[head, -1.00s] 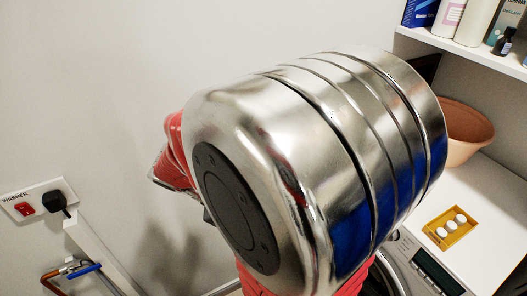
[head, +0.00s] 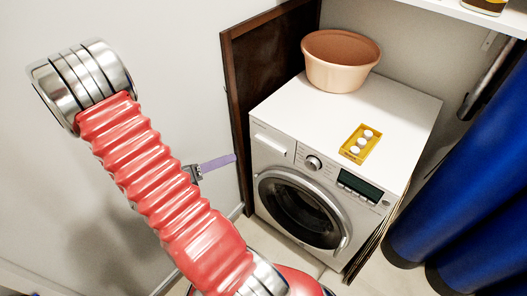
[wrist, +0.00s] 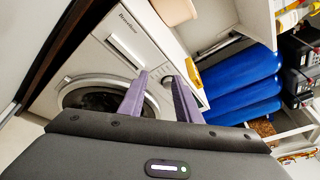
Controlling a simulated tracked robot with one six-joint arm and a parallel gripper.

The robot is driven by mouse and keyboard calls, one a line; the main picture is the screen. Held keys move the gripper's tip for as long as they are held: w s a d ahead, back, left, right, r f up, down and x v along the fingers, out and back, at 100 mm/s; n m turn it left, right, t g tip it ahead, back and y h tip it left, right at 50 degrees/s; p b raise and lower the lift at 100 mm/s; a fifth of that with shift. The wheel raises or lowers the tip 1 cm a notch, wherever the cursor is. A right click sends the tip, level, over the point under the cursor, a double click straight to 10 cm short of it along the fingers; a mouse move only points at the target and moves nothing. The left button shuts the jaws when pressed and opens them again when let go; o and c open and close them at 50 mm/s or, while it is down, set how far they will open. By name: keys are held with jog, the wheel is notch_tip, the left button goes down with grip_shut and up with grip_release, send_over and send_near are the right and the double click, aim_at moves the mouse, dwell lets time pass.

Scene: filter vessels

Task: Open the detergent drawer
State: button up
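The washing machine (head: 310,225) is white with a round dark door. Its detergent drawer (head: 270,144) is the flat panel at the front's upper left, and it looks closed flush. In the wrist view the drawer front (wrist: 130,38) shows lettering and a dark slot near its lower edge. My gripper (head: 233,158) is left of the machine's front in the head view, apart from the drawer, its body partly hidden behind my red arm. In the wrist view its two purple fingers (wrist: 160,76) are spread with nothing between them.
On the machine's top stand a terracotta pot (head: 340,62) and a yellow tray (head: 360,144) with white tablets. A brown panel (head: 236,110) stands close on the machine's left. Floor in front is partly clear.

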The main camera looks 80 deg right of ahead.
jog(key=s+d+f+n+t+h, duration=0.1)
jog(key=d+f+n+h, duration=0.1)
jog(key=f+n, duration=0.4)
jog(key=s+d+f+n+t+h, duration=0.1)
jog(key=d+f+n+t+h, duration=0.1)
jog(key=f+n, duration=0.4)
jog(key=shift+s+d+f, duration=0.35)
jog(key=shift+d+f, duration=0.25)
jog(key=shift+d, duration=0.25)
jog(key=x, duration=1.3)
jog(key=shift+s+d+r, duration=0.15)
jog(key=shift+d+r, duration=0.05)
jog(key=shift+d, duration=0.15)
jog(key=shift+c, duration=0.5)
grip_shut()
jog(key=shift+f, duration=0.1)
